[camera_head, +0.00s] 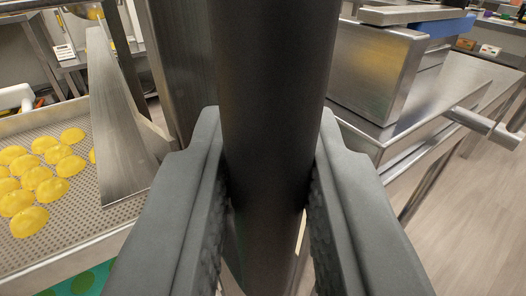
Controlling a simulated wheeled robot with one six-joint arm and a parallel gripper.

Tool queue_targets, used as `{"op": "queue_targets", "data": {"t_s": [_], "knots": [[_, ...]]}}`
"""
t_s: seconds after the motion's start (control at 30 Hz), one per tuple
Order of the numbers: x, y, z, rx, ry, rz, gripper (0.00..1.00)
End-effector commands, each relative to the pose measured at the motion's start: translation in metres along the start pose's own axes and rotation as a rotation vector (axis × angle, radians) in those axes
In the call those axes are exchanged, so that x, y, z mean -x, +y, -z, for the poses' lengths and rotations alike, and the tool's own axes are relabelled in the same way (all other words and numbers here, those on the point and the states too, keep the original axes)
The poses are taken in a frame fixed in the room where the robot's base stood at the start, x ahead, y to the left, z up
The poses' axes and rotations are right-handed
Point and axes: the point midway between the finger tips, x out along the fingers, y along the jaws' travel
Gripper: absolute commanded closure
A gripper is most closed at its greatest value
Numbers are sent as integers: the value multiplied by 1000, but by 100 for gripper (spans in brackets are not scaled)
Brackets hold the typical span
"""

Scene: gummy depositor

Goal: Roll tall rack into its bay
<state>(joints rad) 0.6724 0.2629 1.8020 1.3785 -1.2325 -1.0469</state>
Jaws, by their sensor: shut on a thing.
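My gripper (268,210) fills the lower middle of the head camera view, with one dark grey finger on each side of a thick dark upright post (275,80). The fingers are closed on this post. It appears to be a post or handle of the tall rack, but most of the rack is out of view or hidden behind the post. A brushed metal upright (176,60) stands just behind the post on its left. The bay cannot be made out.
A perforated metal tray (75,235) with several yellow gummy pieces (40,180) lies at left, below a slanted metal plate (115,125). At right is a steel bench (455,85) bearing a metal box (375,70). Bare floor (465,215) shows at lower right.

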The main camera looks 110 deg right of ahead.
Motion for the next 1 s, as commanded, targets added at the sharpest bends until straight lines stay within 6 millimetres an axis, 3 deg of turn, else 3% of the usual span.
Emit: {"op": "queue_targets", "data": {"t_s": [0.3, 0.33, 0.4, 0.77, 1.0], "knots": [[-2, 6, -3, 3, -3, -12, 100], [-2, 6, -3, 3, -3, -12, 74], [-2, 5, -3, 3, -3, -11, 61], [3, 3, -2, 2, -2, -6, 60], [37, 2, -1, 1, -2, -4, 60]]}}
